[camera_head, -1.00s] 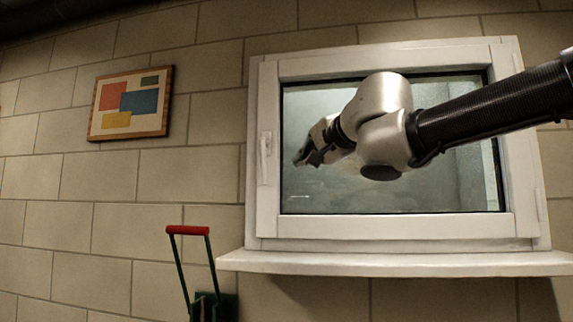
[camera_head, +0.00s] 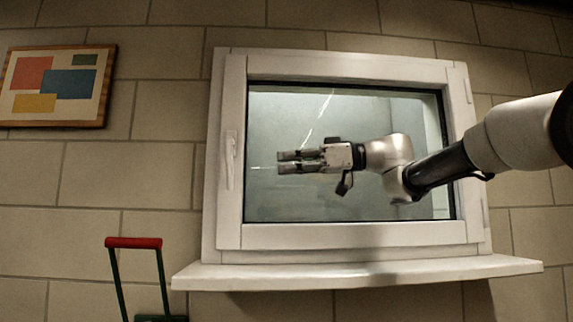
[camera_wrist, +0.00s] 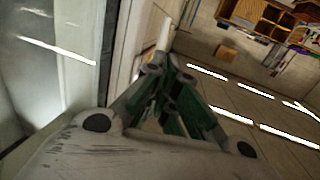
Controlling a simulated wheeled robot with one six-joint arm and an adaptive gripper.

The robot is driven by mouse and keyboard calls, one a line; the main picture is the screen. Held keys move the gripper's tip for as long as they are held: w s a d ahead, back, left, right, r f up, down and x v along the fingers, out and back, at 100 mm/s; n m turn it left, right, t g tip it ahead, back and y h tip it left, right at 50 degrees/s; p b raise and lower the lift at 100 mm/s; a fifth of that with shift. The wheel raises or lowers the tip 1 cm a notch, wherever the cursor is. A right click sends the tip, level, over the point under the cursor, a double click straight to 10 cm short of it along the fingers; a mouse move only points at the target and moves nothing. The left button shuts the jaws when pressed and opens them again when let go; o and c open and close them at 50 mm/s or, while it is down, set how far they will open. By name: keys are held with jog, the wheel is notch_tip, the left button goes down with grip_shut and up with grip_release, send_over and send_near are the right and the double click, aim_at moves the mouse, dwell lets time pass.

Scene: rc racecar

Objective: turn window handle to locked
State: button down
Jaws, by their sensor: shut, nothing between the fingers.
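The window (camera_head: 350,236) has a white frame and a shut sash with dark-edged glass. Its white handle (camera_head: 230,162) is on the left side of the sash and stands vertical, its lever seeming to hang down. My gripper (camera_head: 279,162) is in front of the glass, to the right of the handle and at about its height, fingers pointing left towards it. The gripper is shut and empty, apart from the handle in the picture.
A white sill (camera_head: 360,272) juts out below the window. A framed picture (camera_head: 57,86) hangs on the block wall at left. A red-topped green handle (camera_head: 134,243) stands below left. In the wrist view, wooden shelves (camera_wrist: 262,18) and open floor lie off to the right.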

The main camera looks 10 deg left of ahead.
aim_at(232, 169)
jog(key=a, duration=1)
jog(key=shift+s+a+f, duration=0.15)
jog(key=shift+s+f, duration=0.05)
jog(key=shift+f, duration=0.1)
jog(key=shift+s+a+f, duration=0.1)
jog(key=shift+a+f, duration=0.05)
jog(key=shift+a, duration=0.35)
